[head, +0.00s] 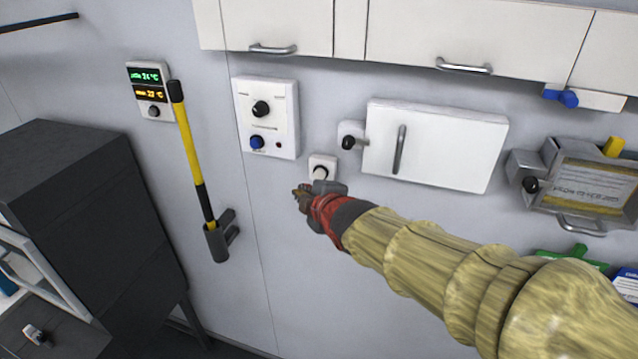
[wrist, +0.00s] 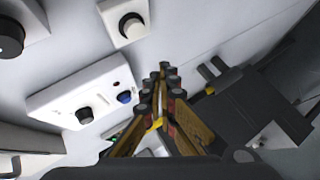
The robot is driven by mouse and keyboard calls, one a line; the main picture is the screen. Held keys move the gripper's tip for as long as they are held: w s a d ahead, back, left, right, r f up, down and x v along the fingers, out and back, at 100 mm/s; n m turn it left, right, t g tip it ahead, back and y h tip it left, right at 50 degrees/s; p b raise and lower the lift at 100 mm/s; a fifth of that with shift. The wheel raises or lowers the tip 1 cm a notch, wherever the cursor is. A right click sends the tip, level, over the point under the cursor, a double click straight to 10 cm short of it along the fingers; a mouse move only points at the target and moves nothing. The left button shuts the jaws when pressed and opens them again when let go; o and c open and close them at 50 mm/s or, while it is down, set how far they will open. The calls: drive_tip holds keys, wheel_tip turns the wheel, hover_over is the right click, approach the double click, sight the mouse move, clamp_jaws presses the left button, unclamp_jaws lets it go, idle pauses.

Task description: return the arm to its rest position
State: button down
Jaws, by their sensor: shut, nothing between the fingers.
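My arm reaches in from the lower right of the head view in a yellowish sleeve with a red and grey wrist. My gripper (head: 301,194) is at its end, in front of the wall just below a small white knob plate (head: 322,168). In the wrist view my gripper (wrist: 164,85) points away from the camera with its fingers together and nothing between them. From these views I cannot tell whether the fingertips touch the wall; the knob plate (wrist: 125,22) appears apart from them.
A white control panel (head: 266,118) with black and blue knobs is up left. A yellow-handled tool (head: 190,150) stands in a wall holder (head: 218,240). A closed white wall box (head: 435,145) is at right, under cupboards (head: 480,35). A dark cabinet (head: 90,220) fills the left.

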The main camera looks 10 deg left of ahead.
idle(0.3)
drive_tip(key=s+d+f+m+g+h+b, duration=0.2)
drive_tip(key=s+d+f+m+g+h, duration=0.2)
drive_tip(key=s+d+f+m, duration=0.65)
drive_tip(key=s+d+f+m+h+b, duration=0.1)
drive_tip(key=s+d+f+m+b, duration=0.2)
drive_tip(key=d, duration=0.6)
drive_tip(key=s+d+f+m+h+b, duration=0.1)
drive_tip(key=s+d+f+m+b, duration=0.3)
drive_tip(key=s+d, duration=0.4)
drive_tip(key=s+d+f+m+g+h+b, duration=0.1)
drive_tip(key=s+d+f+m+b, duration=0.3)
drive_tip(key=d, duration=0.5)
drive_tip(key=s+f+b, duration=0.1)
drive_tip(key=s+b, duration=0.1)
drive_tip(key=b, duration=0.1)
drive_tip(key=shift+d+f, duration=0.2)
drive_tip(key=shift+d, duration=0.2)
drive_tip(key=shift+s, duration=0.1)
